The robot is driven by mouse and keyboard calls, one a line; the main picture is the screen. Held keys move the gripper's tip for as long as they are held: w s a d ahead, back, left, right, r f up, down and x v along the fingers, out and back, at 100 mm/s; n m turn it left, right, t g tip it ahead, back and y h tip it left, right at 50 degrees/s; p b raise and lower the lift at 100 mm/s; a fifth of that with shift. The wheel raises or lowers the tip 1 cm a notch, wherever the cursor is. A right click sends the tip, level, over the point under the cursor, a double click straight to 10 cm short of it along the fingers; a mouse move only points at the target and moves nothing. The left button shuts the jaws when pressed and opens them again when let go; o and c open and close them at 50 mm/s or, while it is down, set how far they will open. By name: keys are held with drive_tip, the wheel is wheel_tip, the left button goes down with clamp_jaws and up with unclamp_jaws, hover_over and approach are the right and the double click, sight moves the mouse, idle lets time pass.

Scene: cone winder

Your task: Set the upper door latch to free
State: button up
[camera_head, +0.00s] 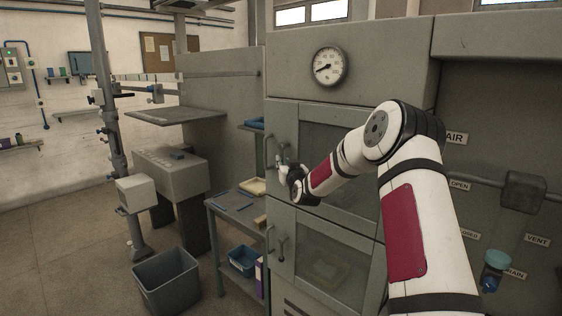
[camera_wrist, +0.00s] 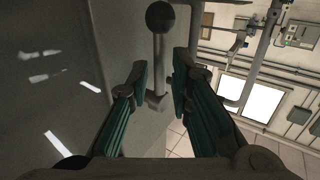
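The upper door (camera_head: 310,125) is a grey framed glass door on the cabinet, and looks closed. Its latch (camera_head: 281,152) is mostly hidden by my gripper (camera_head: 284,168) in the head view. In the wrist view, the latch (camera_wrist: 158,60) is a grey rod with a dark ball knob (camera_wrist: 160,16) at its top end. My gripper (camera_wrist: 160,85) is open, with one green-padded finger on each side of the rod. A gap shows between each pad and the rod, so they look apart.
A bar handle (camera_head: 268,152) stands left of the upper latch. The lower door has its own handle (camera_head: 270,240) and latch (camera_head: 282,248). A round gauge (camera_head: 328,66) is above. A side table (camera_head: 234,207) and a grey bin (camera_head: 166,281) stand left of the cabinet.

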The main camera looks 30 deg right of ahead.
drive_tip(key=shift+x, duration=2)
clamp_jaws()
